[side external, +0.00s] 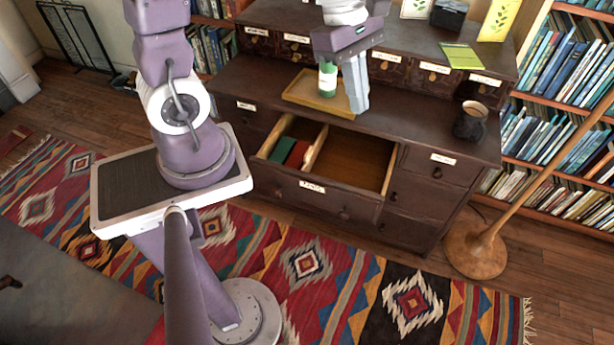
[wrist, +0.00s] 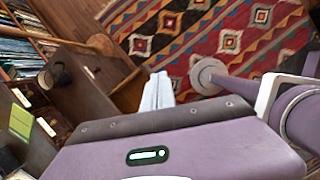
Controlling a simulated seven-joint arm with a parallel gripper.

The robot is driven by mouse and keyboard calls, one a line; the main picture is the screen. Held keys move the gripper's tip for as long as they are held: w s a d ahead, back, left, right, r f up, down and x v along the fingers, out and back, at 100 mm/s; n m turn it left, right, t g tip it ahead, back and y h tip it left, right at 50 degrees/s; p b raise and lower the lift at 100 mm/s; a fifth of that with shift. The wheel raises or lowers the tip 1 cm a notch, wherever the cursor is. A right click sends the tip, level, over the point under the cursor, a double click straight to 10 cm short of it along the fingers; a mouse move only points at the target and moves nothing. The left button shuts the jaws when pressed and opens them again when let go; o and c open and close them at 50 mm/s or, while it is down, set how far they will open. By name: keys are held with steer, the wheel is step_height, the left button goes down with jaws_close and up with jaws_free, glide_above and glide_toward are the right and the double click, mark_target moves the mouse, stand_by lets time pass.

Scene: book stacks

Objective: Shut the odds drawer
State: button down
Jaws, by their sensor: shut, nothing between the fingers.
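A wide top drawer (side external: 345,203) in the middle of the dark wooden cabinet (side external: 415,158) stands pulled out in the side view. Its front carries a white label too small to read surely. A divider splits it: green and red items lie in the left compartment, and the right one looks empty. My gripper (side external: 358,108) is shut and empty, its pale fingers pointing down above the cabinet top, behind the open drawer and apart from its front. The fingers also show in the wrist view (wrist: 157,92), with the rug beyond them.
A tan tray (side external: 298,92) with a green and white bottle (side external: 327,80) sits on the cabinet top beside my gripper. A dark mug (side external: 470,121) stands at the right end. A floor lamp (side external: 476,248) and bookshelves (side external: 560,140) are to the right.

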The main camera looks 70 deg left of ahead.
steer(key=w+a+f+n+g, duration=0.1)
steer(key=w+a+f+n, duration=0.15)
steer(key=f+n, duration=0.45)
steer(key=n+g, duration=0.3)
steer(key=n, duration=1.3)
glide_above(306, 174)
steer(key=d, duration=0.3)
step_height(306, 174, down, 17)
steer(key=shift+y, duration=0.3)
steer(key=x, duration=0.3)
steer(key=a+x, duration=0.1)
steer(key=x, duration=0.2)
steer(key=a+x, duration=0.1)
steer(key=x, duration=0.2)
steer(key=shift+f, duration=0.65)
steer(key=shift+w+a, duration=0.7)
steer(key=w+a, duration=1.4)
steer(key=shift+w+a, duration=0.4)
